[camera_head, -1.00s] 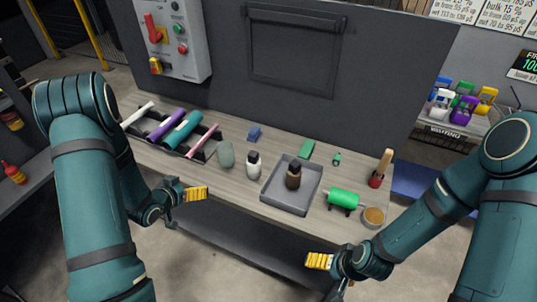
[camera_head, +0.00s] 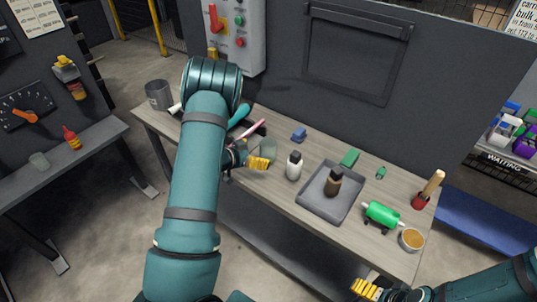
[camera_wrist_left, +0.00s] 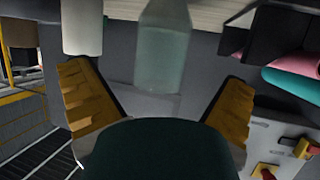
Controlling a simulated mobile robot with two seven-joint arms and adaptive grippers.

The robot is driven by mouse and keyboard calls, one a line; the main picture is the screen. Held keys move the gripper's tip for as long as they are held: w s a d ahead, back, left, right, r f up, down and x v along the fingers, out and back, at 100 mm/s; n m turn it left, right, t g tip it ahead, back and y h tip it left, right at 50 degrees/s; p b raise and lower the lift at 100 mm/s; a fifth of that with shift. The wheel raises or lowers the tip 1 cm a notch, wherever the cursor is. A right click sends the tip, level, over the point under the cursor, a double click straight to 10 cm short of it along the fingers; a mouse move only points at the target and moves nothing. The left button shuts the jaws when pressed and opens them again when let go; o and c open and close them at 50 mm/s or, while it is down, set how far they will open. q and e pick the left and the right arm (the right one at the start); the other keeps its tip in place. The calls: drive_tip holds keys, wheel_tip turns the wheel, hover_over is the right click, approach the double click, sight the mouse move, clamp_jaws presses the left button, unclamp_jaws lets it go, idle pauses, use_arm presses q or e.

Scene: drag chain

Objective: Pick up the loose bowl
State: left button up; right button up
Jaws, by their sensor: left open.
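A small pale bowl (camera_head: 411,240) with a tan-orange inside sits at the right front end of the table, beside the green roller. My left gripper (camera_head: 258,163) is far left of it, at the table's front edge by a grey-green translucent vessel (camera_head: 268,148). In the left wrist view the open yellow fingers (camera_wrist_left: 158,108) stand apart, with the vessel (camera_wrist_left: 162,55) showing in the gap ahead; contact cannot be told. My right gripper (camera_head: 366,290) is below and left of the bowl, off the table's front; its opening is unclear.
The table (camera_head: 290,205) also holds a white bottle (camera_head: 294,167), a grey tray (camera_head: 318,207) with a dark bottle (camera_head: 333,182), a green roller (camera_head: 382,214) and a red-based wooden-handled tool (camera_head: 428,190). My left arm hides part of the table's left end.

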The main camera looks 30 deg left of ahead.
use_arm(q)
drive_tip(key=shift+b+x, duration=0.3)
drive_tip(key=shift+x, duration=2.4)
drive_tip(key=shift+r, duration=0.15)
drive_tip(key=c, duration=1.3)
